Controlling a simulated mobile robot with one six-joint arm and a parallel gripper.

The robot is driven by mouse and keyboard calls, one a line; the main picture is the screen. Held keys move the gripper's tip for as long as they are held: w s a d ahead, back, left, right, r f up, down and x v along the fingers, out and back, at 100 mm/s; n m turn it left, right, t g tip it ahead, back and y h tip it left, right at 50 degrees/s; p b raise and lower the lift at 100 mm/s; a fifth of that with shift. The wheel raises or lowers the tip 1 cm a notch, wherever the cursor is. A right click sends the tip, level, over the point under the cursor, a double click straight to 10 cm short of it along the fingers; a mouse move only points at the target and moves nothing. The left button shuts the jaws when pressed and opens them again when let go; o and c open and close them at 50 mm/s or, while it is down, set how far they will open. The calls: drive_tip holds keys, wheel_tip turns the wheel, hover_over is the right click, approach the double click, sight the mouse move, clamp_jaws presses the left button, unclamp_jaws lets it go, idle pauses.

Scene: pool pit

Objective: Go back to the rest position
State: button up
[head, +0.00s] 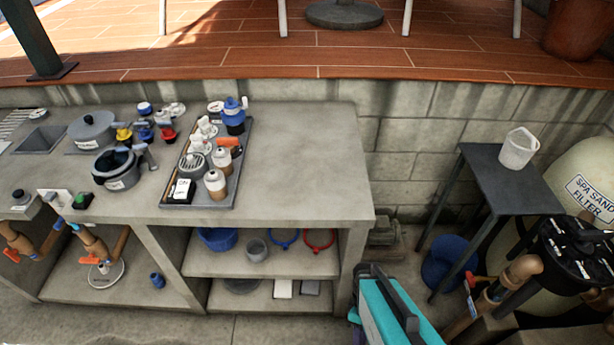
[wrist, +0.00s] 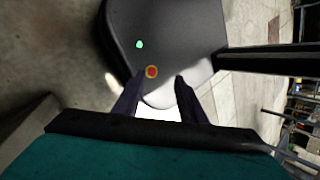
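My gripper (wrist: 158,82) shows in the wrist view with its two dark fingers apart and nothing held between them. It points over a dark rounded surface with a red button and a small green light, which looks like part of my own base. In the head view a teal part of my arm shows at the bottom, right of the middle, in front of the bench end. The fingertips cannot be made out there.
A concrete bench (head: 290,150) holds a tray (head: 238,185) of bottles, a grey pot (head: 92,130) and valves.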

drive_tip(key=m, duration=0.8)
drive_tip(key=m+t, duration=0.1)
drive_tip(key=m, duration=0.3)
drive_tip(key=shift+s+f, duration=0.25)
drive_tip(key=shift+s, duration=0.15)
drive_tip(key=shift+c, duration=0.9)
